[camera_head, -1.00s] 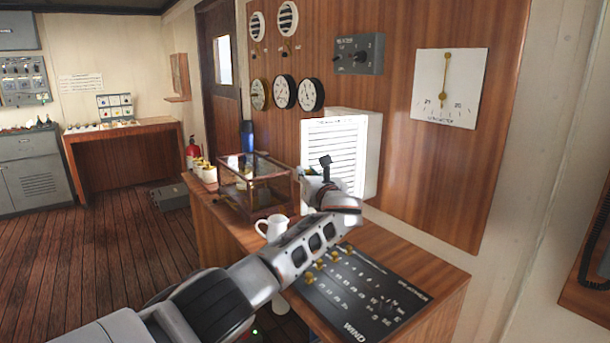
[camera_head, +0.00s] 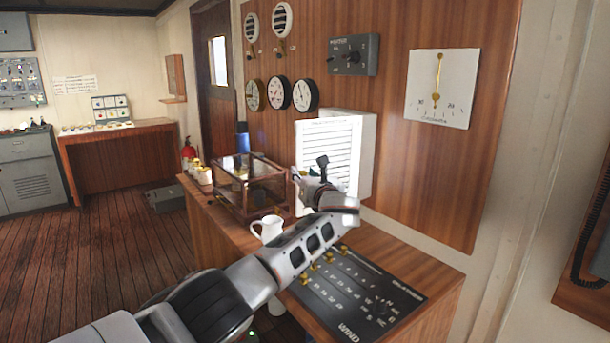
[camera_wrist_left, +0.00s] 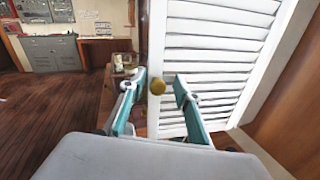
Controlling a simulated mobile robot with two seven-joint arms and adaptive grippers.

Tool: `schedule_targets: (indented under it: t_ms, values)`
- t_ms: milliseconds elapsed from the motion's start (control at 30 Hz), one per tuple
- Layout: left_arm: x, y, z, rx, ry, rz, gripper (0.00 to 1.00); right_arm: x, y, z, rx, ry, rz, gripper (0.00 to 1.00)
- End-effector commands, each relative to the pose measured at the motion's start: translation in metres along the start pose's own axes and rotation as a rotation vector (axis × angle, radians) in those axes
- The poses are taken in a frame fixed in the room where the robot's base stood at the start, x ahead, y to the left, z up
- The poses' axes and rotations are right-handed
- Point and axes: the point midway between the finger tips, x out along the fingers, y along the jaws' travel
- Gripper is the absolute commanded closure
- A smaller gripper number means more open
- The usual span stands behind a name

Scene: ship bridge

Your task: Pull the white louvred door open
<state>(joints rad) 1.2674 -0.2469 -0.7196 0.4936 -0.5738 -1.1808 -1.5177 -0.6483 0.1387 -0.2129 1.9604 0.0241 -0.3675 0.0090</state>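The white louvred door (camera_head: 327,150) is the slatted front of a white box on the wood-panelled wall in the head view. In the left wrist view the door (camera_wrist_left: 215,45) fills the upper right, with a round brass knob (camera_wrist_left: 157,88) near its left edge. My left gripper (camera_wrist_left: 160,78) is open, its teal fingers on either side of the knob. I cannot tell whether they touch it. In the head view the left gripper (camera_head: 309,175) is at the door's lower left, partly hidden by my wrist. Whether the door is slightly ajar is unclear. My right gripper is out of view.
Below the box a wooden console (camera_head: 415,318) carries a black control panel (camera_head: 350,290), a white jug (camera_head: 267,229) and a glass-sided case (camera_head: 252,188). My left arm passes over the console close to the jug. Wooden floor (camera_head: 100,250) is open at left.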

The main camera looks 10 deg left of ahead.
Motion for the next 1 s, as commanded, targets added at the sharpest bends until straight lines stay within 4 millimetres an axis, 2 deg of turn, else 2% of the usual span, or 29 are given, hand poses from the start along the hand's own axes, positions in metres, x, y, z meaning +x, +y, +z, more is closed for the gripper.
schedule_targets:
  t_ms: [167, 367, 567, 800, 1000]
  values:
    - [0.000, 0.001, -0.001, 0.000, 0.002, 0.002, 0.68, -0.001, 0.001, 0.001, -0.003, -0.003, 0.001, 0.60]
    - [-0.009, -0.001, -0.002, 0.000, 0.001, 0.000, 0.68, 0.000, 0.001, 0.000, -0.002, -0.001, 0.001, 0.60]
    - [-0.026, 0.001, -0.002, -0.003, 0.003, 0.001, 0.68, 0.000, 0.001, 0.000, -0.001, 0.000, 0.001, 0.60]
    - [-0.056, -0.001, -0.002, -0.002, 0.002, -0.002, 0.68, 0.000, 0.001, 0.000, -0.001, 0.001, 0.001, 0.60]
    - [-0.071, -0.001, -0.001, 0.000, 0.001, -0.001, 0.68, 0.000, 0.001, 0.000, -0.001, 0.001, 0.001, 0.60]
